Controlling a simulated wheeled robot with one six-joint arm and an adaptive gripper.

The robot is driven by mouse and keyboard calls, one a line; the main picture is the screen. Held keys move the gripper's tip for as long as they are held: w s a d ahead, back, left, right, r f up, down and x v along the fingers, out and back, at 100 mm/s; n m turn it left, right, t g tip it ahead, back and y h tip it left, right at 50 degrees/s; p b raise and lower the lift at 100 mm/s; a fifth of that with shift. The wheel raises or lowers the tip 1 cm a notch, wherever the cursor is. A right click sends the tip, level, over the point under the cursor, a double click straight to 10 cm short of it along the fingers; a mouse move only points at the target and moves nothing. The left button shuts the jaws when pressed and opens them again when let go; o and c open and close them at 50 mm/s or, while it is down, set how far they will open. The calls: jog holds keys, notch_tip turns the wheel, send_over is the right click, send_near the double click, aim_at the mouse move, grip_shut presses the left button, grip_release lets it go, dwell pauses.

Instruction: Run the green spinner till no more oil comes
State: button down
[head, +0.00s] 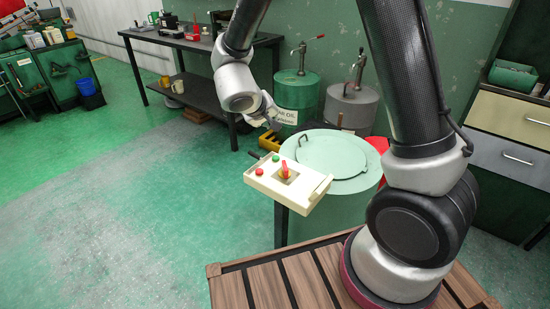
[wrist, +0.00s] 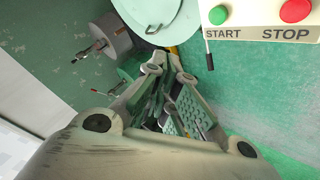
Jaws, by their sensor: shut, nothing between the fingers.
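The green spinner (head: 313,222) is a pale green drum with a round lid (head: 322,152) resting on top; part of the lid shows in the wrist view (wrist: 147,10). In the wrist view the green button (wrist: 218,15) is marked START and the red button (wrist: 294,10) STOP. My gripper (head: 274,126) is shut and empty, behind the box and left of the lid, touching neither. The spinner's outlet is not visible.
A green pump drum (head: 297,92) and a grey one (head: 347,108) stand behind the spinner. A dark workbench (head: 190,42) is at the back left, drawers (head: 508,115) at the right. A slatted wooden platform (head: 275,285) is in front.

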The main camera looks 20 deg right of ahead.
aim_at(273, 156)
jog(key=shift+f, duration=4.45)
jog(key=shift+f, duration=0.4)
jog(key=shift+f, duration=0.5)
jog(key=shift+r, duration=0.95)
jog(key=shift+r, duration=2.5)
